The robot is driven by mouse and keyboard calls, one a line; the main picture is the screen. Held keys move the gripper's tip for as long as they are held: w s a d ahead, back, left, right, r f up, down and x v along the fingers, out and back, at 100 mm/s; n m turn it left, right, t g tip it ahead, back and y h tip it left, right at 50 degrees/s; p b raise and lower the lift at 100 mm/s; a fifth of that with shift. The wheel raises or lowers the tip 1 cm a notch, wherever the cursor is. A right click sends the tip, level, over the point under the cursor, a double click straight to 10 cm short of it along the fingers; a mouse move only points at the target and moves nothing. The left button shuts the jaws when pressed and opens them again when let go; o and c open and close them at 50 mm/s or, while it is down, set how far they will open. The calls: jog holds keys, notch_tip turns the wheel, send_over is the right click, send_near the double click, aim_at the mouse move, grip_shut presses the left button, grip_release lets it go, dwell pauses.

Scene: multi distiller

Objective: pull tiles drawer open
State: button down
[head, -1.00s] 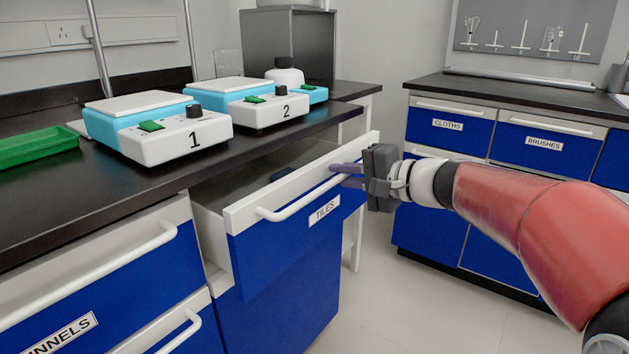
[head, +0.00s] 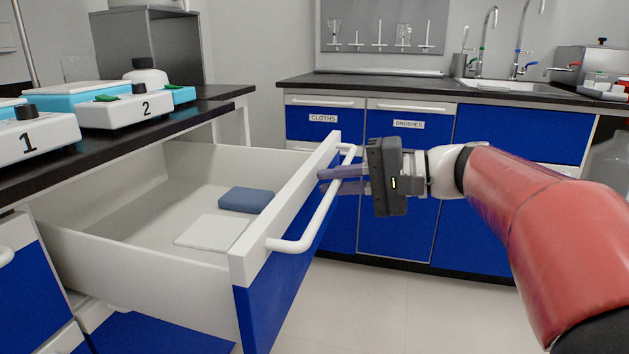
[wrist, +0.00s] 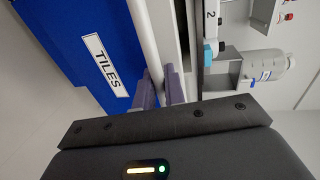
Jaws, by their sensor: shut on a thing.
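The tiles drawer (head: 245,259) stands well out from under the left bench in the head view, with its inside showing. Its white bar handle (head: 318,217) runs along the blue and white front. My gripper (head: 343,180) is shut on the handle near its far end. In the wrist view the fingers of my gripper (wrist: 160,90) close around the handle (wrist: 143,35), beside the TILES label (wrist: 105,66). A white flat tile (head: 212,232) and a blue block-like piece (head: 246,199) lie inside the drawer.
Numbered hot-plate-like devices (head: 125,108) stand on the black bench top above the drawer. A cabinet with CLOTHS and BRUSHES drawers (head: 408,124) stands behind my gripper. Open floor (head: 380,310) lies in front.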

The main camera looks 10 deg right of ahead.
jog(key=shift+s+d, duration=0.15)
jog(key=shift+d, duration=0.05)
jog(key=c, duration=1.5)
grip_release()
jog(key=shift+c, duration=0.2)
jog(key=v, duration=0.7)
jog(key=shift+d+p, duration=0.4)
jog(key=shift+p, duration=0.05)
